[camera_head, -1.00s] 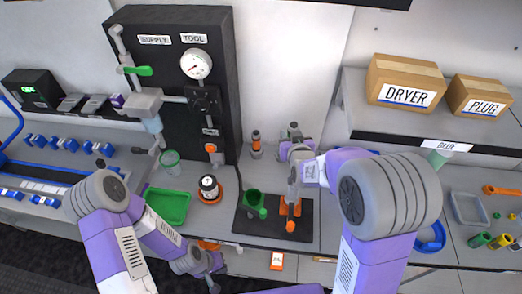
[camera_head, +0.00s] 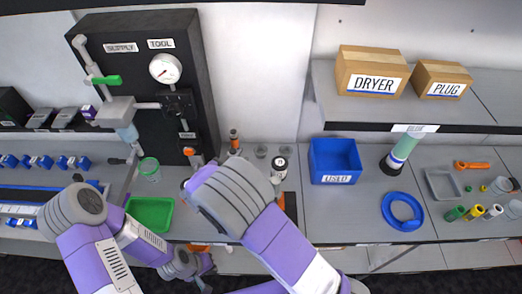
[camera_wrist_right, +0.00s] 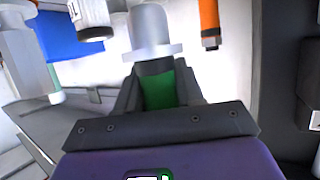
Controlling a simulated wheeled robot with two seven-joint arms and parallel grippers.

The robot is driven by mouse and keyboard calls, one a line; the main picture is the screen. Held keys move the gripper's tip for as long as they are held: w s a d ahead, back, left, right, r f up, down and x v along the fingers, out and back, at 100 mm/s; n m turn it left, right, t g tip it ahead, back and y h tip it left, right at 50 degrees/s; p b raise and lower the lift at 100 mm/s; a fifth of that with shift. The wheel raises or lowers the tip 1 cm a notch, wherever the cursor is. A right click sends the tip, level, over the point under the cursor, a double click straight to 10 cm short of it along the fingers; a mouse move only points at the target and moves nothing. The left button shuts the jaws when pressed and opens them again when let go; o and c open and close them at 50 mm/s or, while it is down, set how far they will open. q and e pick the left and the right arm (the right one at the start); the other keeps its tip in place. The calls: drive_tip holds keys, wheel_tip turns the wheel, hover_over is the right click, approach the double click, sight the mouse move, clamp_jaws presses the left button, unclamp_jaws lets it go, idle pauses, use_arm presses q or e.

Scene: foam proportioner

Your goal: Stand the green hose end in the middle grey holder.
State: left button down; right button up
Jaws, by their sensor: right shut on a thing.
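My right gripper (camera_wrist_right: 157,75) is shut on the green hose end (camera_wrist_right: 158,93) in the right wrist view, which looks upside down. Directly beyond its fingers is a pale grey flanged cylinder (camera_wrist_right: 148,32); I cannot tell whether it touches the green part. In the head view my right wrist hides this gripper and the hose end. The middle grey holder (camera_head: 260,151) shows as an empty-looking round cup at the back of the bench, right of a holder with an orange hose end (camera_head: 235,140). My left gripper (camera_head: 205,284) is low at the bench front, jaws unclear.
A white and black fitting (camera_head: 280,163) stands right of the middle holder. Farther right are the blue bin (camera_head: 335,165), a blue ring (camera_head: 402,211) and a green-white cylinder (camera_head: 405,150). The black panel (camera_head: 140,60) rises at left, with a green tray (camera_head: 150,214) before it.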

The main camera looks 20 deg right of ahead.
drive_tip(key=w+d, duration=0.6)
drive_tip(key=w+d+b, duration=0.1)
drive_tip(key=w+d, duration=0.5)
drive_tip(key=w, duration=0.1)
drive_tip(key=shift+d, duration=0.15)
wheel_tip(320, 180, down, 3)
drive_tip(key=shift+r+b, duration=0.15)
drive_tip(key=shift+b, duration=0.15)
drive_tip(key=shift+f+b, duration=0.45)
drive_tip(key=shift+f, duration=1.7)
drive_tip(key=shift+s, duration=0.1)
drive_tip(key=shift+f, duration=0.25)
drive_tip(key=o, duration=0.8)
drive_tip(key=shift+o, duration=0.2)
drive_tip(key=shift+r, duration=0.1)
